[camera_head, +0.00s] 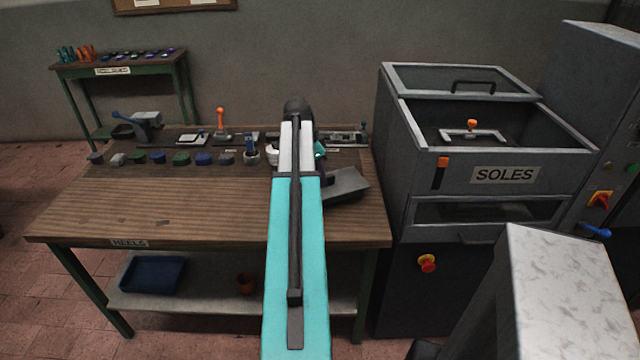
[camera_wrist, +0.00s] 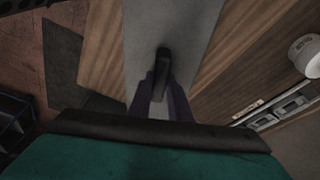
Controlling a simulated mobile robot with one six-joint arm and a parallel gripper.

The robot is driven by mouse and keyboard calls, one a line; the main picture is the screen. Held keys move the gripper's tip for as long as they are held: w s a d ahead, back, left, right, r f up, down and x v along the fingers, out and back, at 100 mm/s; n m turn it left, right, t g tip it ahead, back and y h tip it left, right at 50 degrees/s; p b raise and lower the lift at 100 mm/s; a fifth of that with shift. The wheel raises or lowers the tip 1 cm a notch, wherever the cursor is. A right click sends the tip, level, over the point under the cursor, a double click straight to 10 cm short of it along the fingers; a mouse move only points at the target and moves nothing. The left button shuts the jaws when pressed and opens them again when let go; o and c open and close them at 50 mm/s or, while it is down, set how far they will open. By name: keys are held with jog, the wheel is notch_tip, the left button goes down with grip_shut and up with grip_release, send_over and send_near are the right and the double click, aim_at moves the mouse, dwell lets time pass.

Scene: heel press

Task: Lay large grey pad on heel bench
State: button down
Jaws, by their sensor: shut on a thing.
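The large grey pad (camera_head: 346,186) shows in the head view as a flat grey plate just right of my arm, over the right end of the wooden heel bench (camera_head: 150,205). In the wrist view the pad (camera_wrist: 185,25) runs away from the jaws, with the bench's wood (camera_wrist: 245,60) on both sides. My gripper (camera_wrist: 162,60) is shut on the pad's near part. The pad looks raised off the bench, but the gap is hard to judge. In the head view my arm hides the jaws and part of the pad.
Several small coloured blocks (camera_head: 181,158) stand in a row along the bench's back, with tools and an orange-handled device (camera_head: 220,122) behind. A grey machine marked SOLES (camera_head: 505,175) stands close to the bench's right edge.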

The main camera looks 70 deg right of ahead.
jog(key=shift+w+p+x, duration=0.15)
jog(key=shift+p+x, duration=0.15)
jog(key=shift+x, duration=0.55)
jog(key=shift+w+p+x, duration=0.15)
jog(key=shift+p+x, duration=0.1)
jog(key=shift+x, duration=0.55)
jog(key=shift+a+f, duration=0.2)
jog(key=c, duration=1.6)
grip_release()
jog(key=shift+c, duration=0.2)
jog(key=shift+r, duration=0.15)
jog(key=shift+b+v, duration=0.95)
jog(key=shift+v, duration=5)
jog(key=shift+a, duration=0.1)
